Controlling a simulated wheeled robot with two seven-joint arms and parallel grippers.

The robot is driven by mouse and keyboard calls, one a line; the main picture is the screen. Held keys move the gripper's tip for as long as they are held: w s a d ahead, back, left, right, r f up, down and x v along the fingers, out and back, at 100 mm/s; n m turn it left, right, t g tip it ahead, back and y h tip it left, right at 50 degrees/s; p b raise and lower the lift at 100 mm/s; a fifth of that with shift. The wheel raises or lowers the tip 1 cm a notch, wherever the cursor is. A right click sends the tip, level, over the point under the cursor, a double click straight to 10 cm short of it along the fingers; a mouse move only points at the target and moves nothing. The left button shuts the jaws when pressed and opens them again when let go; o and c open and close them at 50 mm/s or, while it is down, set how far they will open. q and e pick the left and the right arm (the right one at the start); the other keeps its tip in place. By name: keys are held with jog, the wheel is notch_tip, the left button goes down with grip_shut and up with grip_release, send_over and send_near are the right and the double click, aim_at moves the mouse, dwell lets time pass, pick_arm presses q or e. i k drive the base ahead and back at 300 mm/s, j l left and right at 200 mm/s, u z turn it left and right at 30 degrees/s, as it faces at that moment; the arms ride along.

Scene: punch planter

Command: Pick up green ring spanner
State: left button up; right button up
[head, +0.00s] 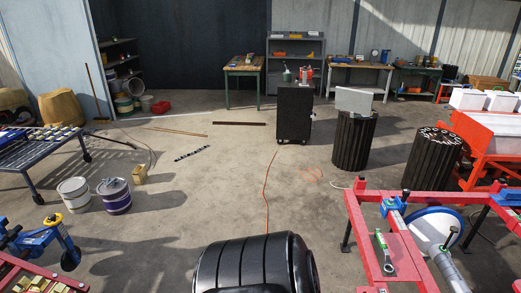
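The green ring spanner (383,249) lies on a red plate (402,258) of the red metal frame at the lower right. Its upper part is green and its lower end looks bright metal. It is small in the head view. Neither of my grippers shows in this view, so nothing is seen touching the spanner.
A large black ribbed cylinder (245,268) fills the bottom middle. Red frame rails (440,196) and a white-faced disc (436,224) surround the plate. Buckets (115,195) stand at left, black slatted drums (353,142) at right. The middle floor is mostly clear, with an orange cable (266,190).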

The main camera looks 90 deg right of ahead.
aim_at(377, 233)
jog(key=l+u, duration=0.1)
jog(key=l, duration=1.8)
jog(key=l+z, duration=0.7)
jog(key=i+l+z, duration=0.15)
jog(key=z, duration=1.7)
